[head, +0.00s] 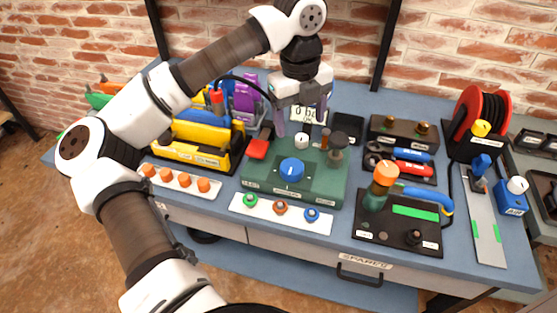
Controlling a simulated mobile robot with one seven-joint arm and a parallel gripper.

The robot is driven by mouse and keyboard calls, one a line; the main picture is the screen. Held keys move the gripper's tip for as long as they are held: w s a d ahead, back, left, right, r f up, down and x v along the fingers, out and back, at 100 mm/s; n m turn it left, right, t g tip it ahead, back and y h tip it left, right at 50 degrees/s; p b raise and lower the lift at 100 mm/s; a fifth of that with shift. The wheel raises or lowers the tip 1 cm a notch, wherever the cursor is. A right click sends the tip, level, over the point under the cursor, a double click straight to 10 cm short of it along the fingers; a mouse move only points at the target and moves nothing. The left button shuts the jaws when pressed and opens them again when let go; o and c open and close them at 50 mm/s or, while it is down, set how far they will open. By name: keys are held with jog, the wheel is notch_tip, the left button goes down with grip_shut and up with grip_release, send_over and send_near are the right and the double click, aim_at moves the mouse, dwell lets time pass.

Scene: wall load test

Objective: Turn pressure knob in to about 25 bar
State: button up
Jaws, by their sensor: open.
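A green test unit (262,187) stands at the middle of the bench. A large round blue knob (291,170) with a white mark sits on its top face; I take this as the pressure knob, but its small labels are too small to read. A white display (308,115) with dark digits stands behind the unit, partly hidden by my gripper; its value is not clear. My gripper (300,122) is open, with its fingers pointing down above the back of the unit, behind and above the blue knob. It appears apart from the knob, and nothing shows between the fingers.
A white strip (265,211) with coloured knobs lies in front. A black panel (400,237) with an orange-topped valve (386,174) stands to the right.

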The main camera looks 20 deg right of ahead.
aim_at(292, 166)
jog(key=shift+y, duration=0.3)
jog(key=f+p, duration=0.1)
jog(key=f, duration=0.3)
jog(key=f+p, duration=0.1)
jog(key=f, duration=0.4)
jog(key=a+f+p, duration=0.1)
jog(key=f, duration=0.4)
jog(key=shift+w+f, duration=0.15)
jog(key=shift+w, duration=0.15)
jog(key=c, duration=1)
jog(key=shift+o, duration=0.2)
jog(key=shift+f+b, duration=0.1)
jog(key=shift+b, duration=0.35)
